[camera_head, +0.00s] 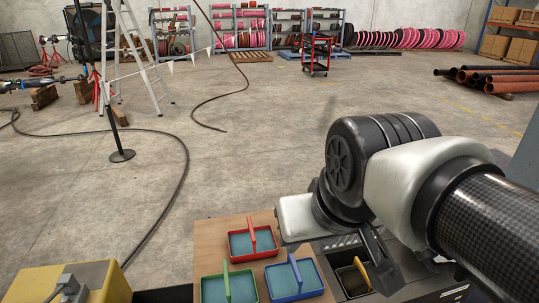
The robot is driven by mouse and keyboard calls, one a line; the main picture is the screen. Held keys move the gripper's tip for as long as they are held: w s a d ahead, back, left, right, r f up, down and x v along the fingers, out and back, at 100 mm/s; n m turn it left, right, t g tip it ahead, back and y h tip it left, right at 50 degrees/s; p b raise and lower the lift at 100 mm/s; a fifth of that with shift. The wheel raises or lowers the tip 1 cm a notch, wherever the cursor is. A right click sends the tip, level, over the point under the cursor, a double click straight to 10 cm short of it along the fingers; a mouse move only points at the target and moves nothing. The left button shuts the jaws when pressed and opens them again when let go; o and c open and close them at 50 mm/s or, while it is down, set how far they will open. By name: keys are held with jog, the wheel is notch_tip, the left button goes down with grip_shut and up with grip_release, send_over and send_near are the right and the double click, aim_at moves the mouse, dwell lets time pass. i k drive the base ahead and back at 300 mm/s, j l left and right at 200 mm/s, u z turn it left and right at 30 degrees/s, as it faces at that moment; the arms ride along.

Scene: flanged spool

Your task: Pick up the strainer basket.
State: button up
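Three shallow baskets with upright handles and blue-grey insides stand on a brown board at the bottom of the head view: a red one (263,244), a green one (240,287) and a blue one (308,279). A fourth piece with a yellow handle (361,270) sits in a dark recess right of the board. I cannot tell which of these is the strainer basket. My gripper (378,258) shows as dark finger parts below my wrist, close to the yellow handle. My arm hides much of it, so its opening and any contact are unclear.
The brown board (209,238) lies left of my arm. A yellow box (105,283) stands at the lower left. A black post (121,155), a ladder (140,60) and a cable (184,165) are on the floor beyond. The middle floor is mostly clear.

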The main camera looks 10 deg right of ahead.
aim_at(353, 281)
jog(key=i+l, duration=0.1)
jog(key=l, duration=2.1)
